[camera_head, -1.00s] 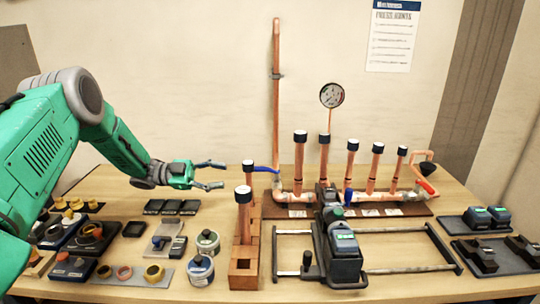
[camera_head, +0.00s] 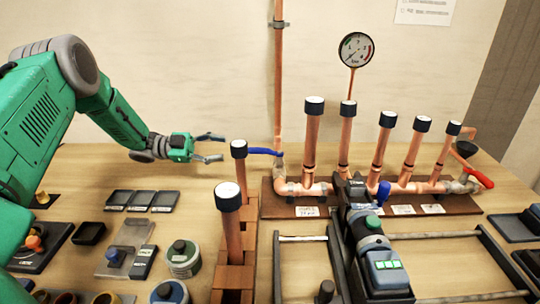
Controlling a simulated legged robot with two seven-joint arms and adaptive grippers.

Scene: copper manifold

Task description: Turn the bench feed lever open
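The copper manifold (camera_head: 335,188) stands on a dark wooden base at the back of the bench. A blue lever (camera_head: 264,152) sticks out to the left from the manifold's left end, lying roughly level; I take it as the feed lever. My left gripper (camera_head: 219,147) is open and empty, its two fingers pointing right toward the lever. It looks apart from the lever, with a capped copper pipe (camera_head: 240,170) showing between them in the picture. A blue handle (camera_head: 383,192) and a red lever (camera_head: 478,178) sit further right on the manifold. My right gripper is out of view.
Capped pipes stand in a wooden rack (camera_head: 234,277) in front of the lever. A pressing tool (camera_head: 385,270) lies on a metal frame at right. A pressure gauge (camera_head: 356,50) rises behind. Small trays (camera_head: 142,200) and tins (camera_head: 183,259) fill the left bench.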

